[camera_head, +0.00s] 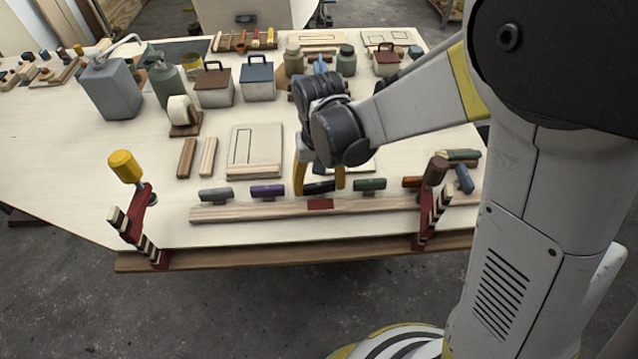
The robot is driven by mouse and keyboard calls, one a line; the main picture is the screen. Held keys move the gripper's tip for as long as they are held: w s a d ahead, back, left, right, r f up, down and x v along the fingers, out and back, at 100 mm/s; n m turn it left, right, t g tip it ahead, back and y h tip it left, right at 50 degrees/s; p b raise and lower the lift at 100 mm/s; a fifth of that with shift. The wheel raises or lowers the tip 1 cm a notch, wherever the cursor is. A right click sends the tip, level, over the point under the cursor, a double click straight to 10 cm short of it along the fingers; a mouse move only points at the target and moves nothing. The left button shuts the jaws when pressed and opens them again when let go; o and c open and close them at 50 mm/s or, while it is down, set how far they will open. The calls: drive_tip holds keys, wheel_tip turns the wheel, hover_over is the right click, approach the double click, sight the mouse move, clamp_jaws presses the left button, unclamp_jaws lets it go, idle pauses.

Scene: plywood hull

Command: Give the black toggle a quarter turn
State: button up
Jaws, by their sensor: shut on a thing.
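The black toggle (321,188) sits in a row of coloured toggles along a long wooden rail (255,211) near the front of the table. It lies lengthwise along the rail, just behind a red patch (320,204). My gripper (319,190) points down at it, with one yellow finger at each end of the toggle. The fingers are shut on the toggle. The gripper's dark body and wrist hide what is directly behind.
Grey (216,194) and purple (267,191) toggles lie to the left, green (370,184) and orange (412,181) ones to the right. Red clamps stand at the left (139,217) and right (428,207). A slotted board (256,150) lies behind.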

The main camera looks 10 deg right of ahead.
sight(319, 184)
drive_tip(key=shift+m, duration=0.3)
idle(0.4)
drive_tip(key=o, duration=1.2)
drive_tip(key=shift+r, duration=0.15)
wheel_tip(319, 184, up, 12)
